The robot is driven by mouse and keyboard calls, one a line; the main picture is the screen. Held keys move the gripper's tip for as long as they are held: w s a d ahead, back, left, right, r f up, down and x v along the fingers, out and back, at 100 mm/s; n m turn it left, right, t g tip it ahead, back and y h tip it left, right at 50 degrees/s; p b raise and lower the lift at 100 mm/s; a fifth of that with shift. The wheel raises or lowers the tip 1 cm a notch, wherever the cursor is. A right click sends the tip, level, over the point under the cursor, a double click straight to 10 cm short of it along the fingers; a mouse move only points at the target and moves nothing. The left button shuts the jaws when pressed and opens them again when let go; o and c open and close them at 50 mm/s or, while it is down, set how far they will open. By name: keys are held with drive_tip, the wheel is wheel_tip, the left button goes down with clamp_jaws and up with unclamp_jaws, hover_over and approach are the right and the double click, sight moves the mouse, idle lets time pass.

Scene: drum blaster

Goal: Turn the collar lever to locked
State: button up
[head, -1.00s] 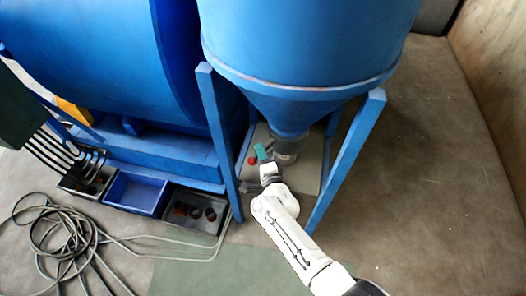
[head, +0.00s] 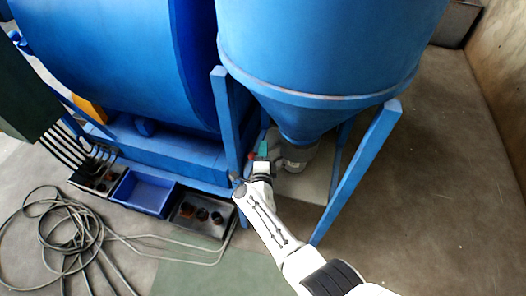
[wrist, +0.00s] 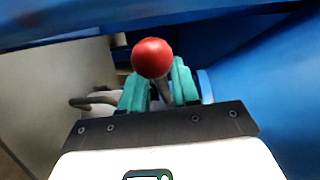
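The collar lever shows in the wrist view as a red ball knob (wrist: 152,58) on a grey rod. The rod runs between the two teal fingers of my gripper (wrist: 160,88), which are close together around it. The ball stands out above the fingers and covers part of them. In the head view my gripper (head: 263,150) is just left of the grey collar (head: 299,155) below the blue cone. A bit of the red knob (head: 252,156) shows beside the teal finger. The lever's root at the collar is hidden.
A blue hopper leg (head: 228,120) stands close left of my gripper, another leg (head: 358,170) to the right. Blue and dark bins (head: 143,192) and a coiled grey cable (head: 65,230) lie at left. The floor at right is clear.

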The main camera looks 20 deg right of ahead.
drive_tip(key=shift+o, duration=0.7)
drive_tip(key=shift+a, duration=0.1)
drive_tip(key=shift+s+a+r, duration=0.1)
drive_tip(key=shift+s, duration=0.1)
drive_tip(key=p+v, duration=0.4)
drive_tip(key=v, duration=0.6)
drive_tip(key=shift+s+p, duration=0.15)
drive_tip(key=shift+p, duration=0.2)
